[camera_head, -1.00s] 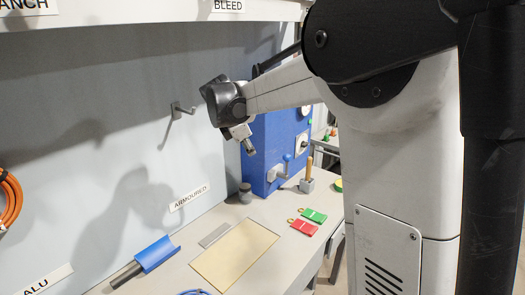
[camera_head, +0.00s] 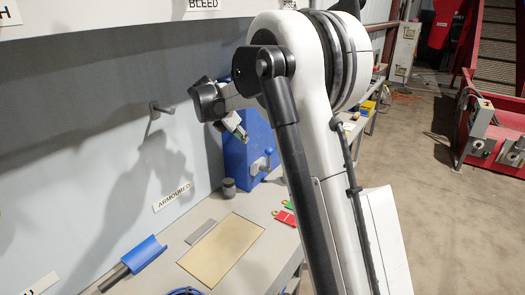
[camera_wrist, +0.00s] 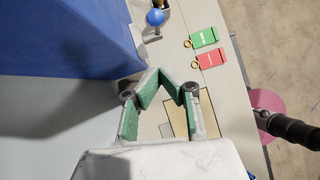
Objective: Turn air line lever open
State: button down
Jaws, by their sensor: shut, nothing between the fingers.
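A blue cabinet (camera_head: 234,158) stands on the bench against the wall; my arm hides its right part. On its front is a small lever with a blue knob (camera_head: 268,152). The knob also shows at the top of the wrist view (camera_wrist: 155,17), beyond the fingers. No label on the lever is readable. My gripper (camera_head: 241,133) hangs in front of the cabinet, left of the lever and higher in the head view, apart from it. In the wrist view its green-padded fingers (camera_wrist: 168,80) are shut and empty.
Red (camera_wrist: 211,58) and green (camera_wrist: 205,37) tags lie on the bench. A tan board (camera_head: 222,252), a grey cylinder (camera_head: 229,187) and a blue trough (camera_head: 148,253) are also there. A hook (camera_head: 160,108) sticks out of the wall.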

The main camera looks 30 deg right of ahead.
jog(key=d+r+p+x, duration=0.1)
jog(key=d+x, duration=0.1)
jog(key=x, duration=1)
jog(key=shift+w+d+p, duration=0.35)
jog(key=shift+w+p, duration=0.05)
jog(key=shift+w, duration=0.05)
jog(key=shift+a, duration=0.1)
